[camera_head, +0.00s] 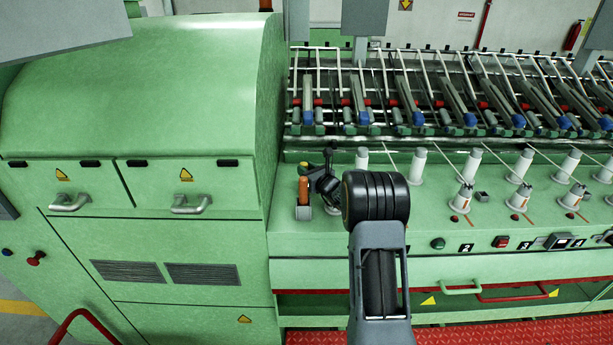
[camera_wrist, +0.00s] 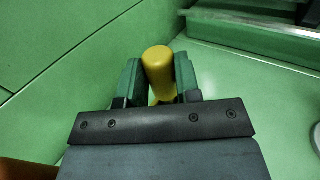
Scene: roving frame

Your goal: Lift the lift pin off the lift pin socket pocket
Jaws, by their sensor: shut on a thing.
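The lift pin looks to be the yellow cylinder (camera_wrist: 158,70) between the two green jaw pads in the wrist view. Its rounded end faces the camera. A small yellow part of it (camera_head: 303,165) shows by my gripper (camera_head: 311,168) in the head view. My gripper (camera_wrist: 158,83) is shut on this pin, above the green machine ledge. The pin's lower end is hidden in both views. I cannot make out the lift pin socket pocket for certain, nor whether the pin still touches it.
White spindles (camera_head: 361,158) line the ledge to the right. A tall green cabinet (camera_head: 135,110) stands close on the left. The rack of bars (camera_head: 430,100) rises behind.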

